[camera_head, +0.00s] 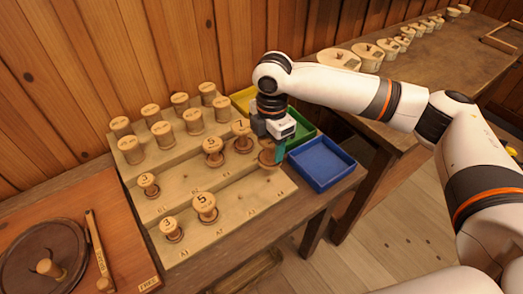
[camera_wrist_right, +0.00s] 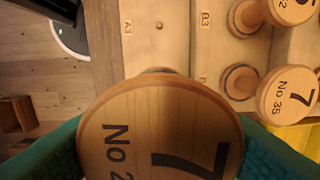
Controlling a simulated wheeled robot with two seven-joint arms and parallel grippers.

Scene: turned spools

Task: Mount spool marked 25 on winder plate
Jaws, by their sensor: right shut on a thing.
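My right gripper (camera_head: 279,150) is shut on a wooden spool (camera_head: 267,159) at the right end of the stepped spool board (camera_head: 215,187). In the right wrist view the held spool's top (camera_wrist_right: 160,130) reads a large 7 and "No 2"; the rest of its number is cut off. Teal fingertips (camera_wrist_right: 162,152) sit on both sides of it. I cannot tell whether it is clear of the board. A dark round winder plate (camera_head: 30,250) with a wooden spool-like piece (camera_head: 50,268) on it lies at the lower left. My left gripper is not in view.
Another 7 spool (camera_wrist_right: 285,95), marked No 35, stands close to the held one. Several other spools stand on the board. A blue tray (camera_head: 321,163) is just right of my gripper, with green and yellow trays behind. A wooden stick (camera_head: 98,250) lies beside the winder plate.

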